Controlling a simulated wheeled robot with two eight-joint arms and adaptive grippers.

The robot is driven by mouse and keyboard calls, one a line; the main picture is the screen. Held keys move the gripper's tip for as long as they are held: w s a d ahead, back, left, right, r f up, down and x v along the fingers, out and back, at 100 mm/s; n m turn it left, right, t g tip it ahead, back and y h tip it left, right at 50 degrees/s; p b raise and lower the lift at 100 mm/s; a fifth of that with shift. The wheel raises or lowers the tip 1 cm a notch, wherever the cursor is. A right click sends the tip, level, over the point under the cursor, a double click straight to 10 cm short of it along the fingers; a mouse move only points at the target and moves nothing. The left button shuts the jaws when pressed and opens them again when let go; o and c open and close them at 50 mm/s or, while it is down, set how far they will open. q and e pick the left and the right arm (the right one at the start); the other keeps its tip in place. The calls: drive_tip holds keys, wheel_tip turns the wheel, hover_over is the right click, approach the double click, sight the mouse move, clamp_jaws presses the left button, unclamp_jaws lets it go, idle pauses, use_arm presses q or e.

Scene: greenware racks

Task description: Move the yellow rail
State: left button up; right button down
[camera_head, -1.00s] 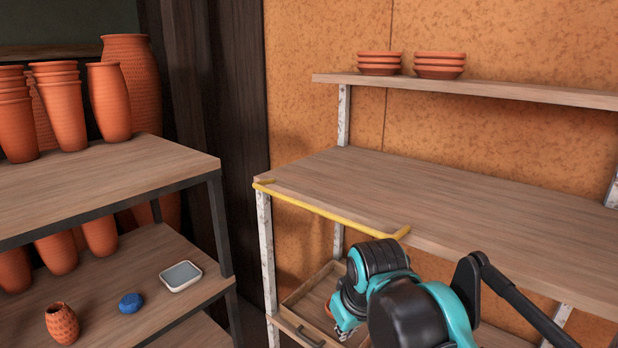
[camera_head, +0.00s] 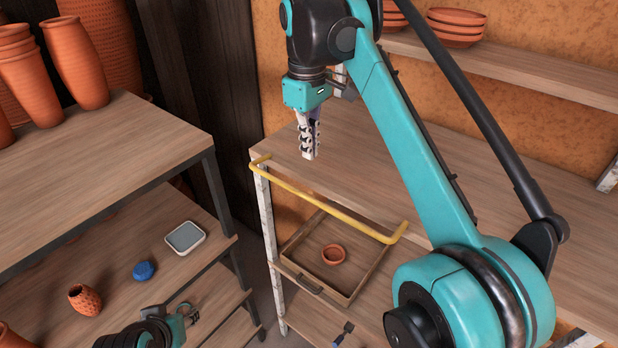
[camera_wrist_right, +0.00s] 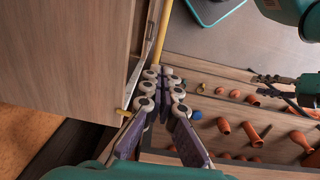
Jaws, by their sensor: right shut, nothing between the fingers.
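The yellow rail (camera_head: 330,205) runs along the front edge of the right rack's middle board, its ends bent back toward the board. In the right wrist view the rail (camera_wrist_right: 160,35) passes behind my fingertips. My right gripper (camera_head: 309,155) is shut and empty, pointing down above the board near the rail's left half. Its fingers (camera_wrist_right: 164,82) show close together in the right wrist view; whether they touch the rail cannot be told. My left gripper (camera_head: 190,313) is low at the left, by the left rack, away from the rail; its jaw state is unclear.
A wooden tray (camera_head: 292,243) holding a small terracotta bowl (camera_head: 334,254) stands below the rail. The left rack holds tall pots (camera_head: 75,62), a blue lump (camera_head: 144,271) and a grey dish (camera_head: 185,238). Stacked saucers (camera_head: 456,20) sit on the upper right shelf (camera_head: 520,75).

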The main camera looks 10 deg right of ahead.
drive_tip(key=f, duration=0.2)
hover_over(310, 196)
drive_tip(key=f, duration=0.7)
drive_tip(key=shift+w+f+p, duration=0.15)
drive_tip(key=shift+w+p, duration=0.1)
drive_tip(key=shift+p, duration=0.05)
drive_tip(key=shift+s+f, duration=0.35)
drive_tip(key=shift+f, duration=0.25)
drive_tip(key=shift+s+f, duration=0.3)
drive_tip(key=shift+f, duration=0.25)
drive_tip(key=shift+w+f, duration=0.1)
drive_tip(key=shift+f, duration=0.1)
drive_tip(key=shift+w+f, duration=0.2)
drive_tip(key=shift+w, duration=0.1)
use_arm(q)
drive_tip(key=shift+w+r, duration=0.25)
drive_tip(key=shift+r, duration=0.15)
use_arm(e)
drive_tip(key=shift+s, duration=0.15)
